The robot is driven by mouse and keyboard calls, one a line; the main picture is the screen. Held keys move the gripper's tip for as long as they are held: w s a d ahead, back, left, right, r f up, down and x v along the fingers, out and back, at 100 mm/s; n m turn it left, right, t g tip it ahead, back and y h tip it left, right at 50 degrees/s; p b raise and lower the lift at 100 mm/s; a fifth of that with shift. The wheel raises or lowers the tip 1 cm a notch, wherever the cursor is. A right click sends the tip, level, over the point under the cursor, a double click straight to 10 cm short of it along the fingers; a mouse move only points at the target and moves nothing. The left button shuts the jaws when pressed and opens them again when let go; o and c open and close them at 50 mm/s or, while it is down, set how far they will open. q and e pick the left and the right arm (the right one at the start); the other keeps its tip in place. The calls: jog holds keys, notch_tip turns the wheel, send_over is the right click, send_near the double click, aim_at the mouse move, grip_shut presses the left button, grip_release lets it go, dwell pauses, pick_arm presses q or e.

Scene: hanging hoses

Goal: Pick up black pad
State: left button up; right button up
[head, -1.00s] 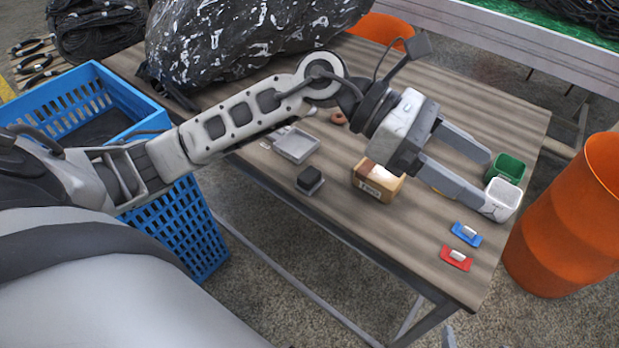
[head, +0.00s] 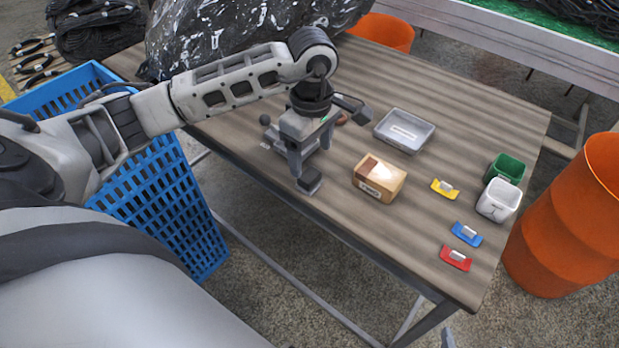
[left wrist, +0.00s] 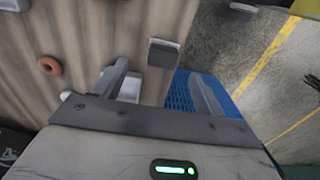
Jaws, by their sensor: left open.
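The black pad (head: 310,179) is a small dark block on a grey base near the left front edge of the wooden table. It also shows in the left wrist view (left wrist: 163,53), just beyond and between the fingers. My left gripper (head: 311,160) points down over the table right at the pad, its fingers apart and empty. It hides part of the table behind the pad. In the left wrist view the two fingers (left wrist: 157,82) stand wide apart with nothing between them.
A cardboard box (head: 380,178) stands right of the pad, with a grey tray (head: 420,146) behind it. Yellow, blue and red small items and green and white cups (head: 499,201) are at the right. A blue crate (head: 165,205) stands left of the table.

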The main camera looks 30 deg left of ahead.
aim_at(309, 174)
pick_arm(q)
jog(key=shift+s+f+p, duration=0.2)
jog(key=shift+f+p, duration=0.1)
jog(key=shift+f, duration=3.1)
jog(key=shift+a, duration=0.1)
jog(key=c, duration=1.1)
